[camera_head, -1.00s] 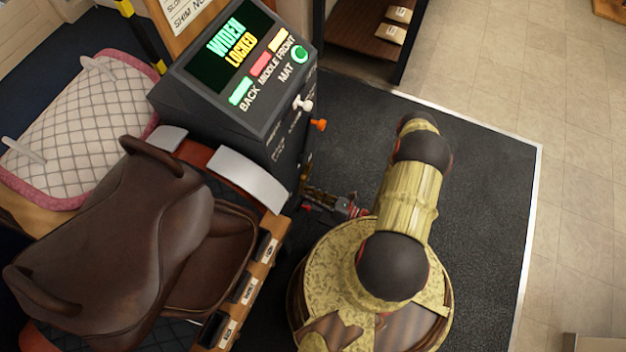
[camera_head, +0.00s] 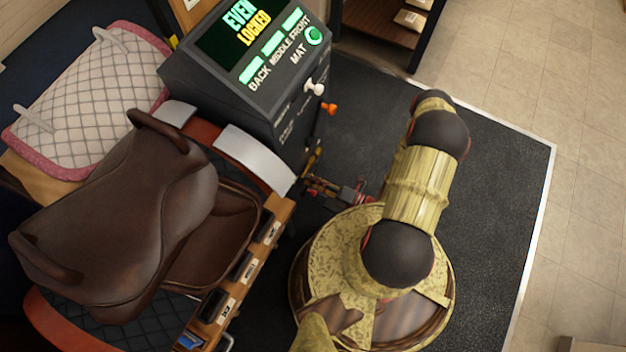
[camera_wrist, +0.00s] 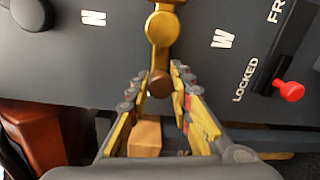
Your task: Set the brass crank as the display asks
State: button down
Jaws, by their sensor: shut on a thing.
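The brass crank (camera_wrist: 160,30) sits on the dark panel in the wrist view, its arm pointing down to a brown knob (camera_wrist: 159,82). My gripper (camera_wrist: 161,88) is shut on the crank's knob end, with a yellow-and-grey finger on each side. The display (camera_head: 240,30) reads EVEN in green and LOCKED in yellow. The BACK, MIDDLE and FRONT lamps (camera_head: 272,45) and the round MAT lamp (camera_head: 314,36) are all green. In the head view my gripper (camera_head: 318,184) is low beside the console; the crank is hidden there.
A brown saddle (camera_head: 120,215) rests on the stand left of the console (camera_head: 225,95). A quilted pad with pink edging (camera_head: 90,95) lies behind it. A red knob (camera_wrist: 289,91) on a slot labelled LOCKED is right of my gripper. Dark matting (camera_head: 490,180) at right is clear.

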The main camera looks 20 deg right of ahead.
jog(key=shift+r+m, duration=0.25)
jog(key=shift+m, duration=0.05)
dwell(0.4)
jog(key=c, duration=1.6)
grip_release()
jog(key=shift+s+d, duration=0.1)
jog(key=shift+d, duration=0.05)
jog(key=shift+v, duration=5.9)
jog(key=shift+r, duration=0.1)
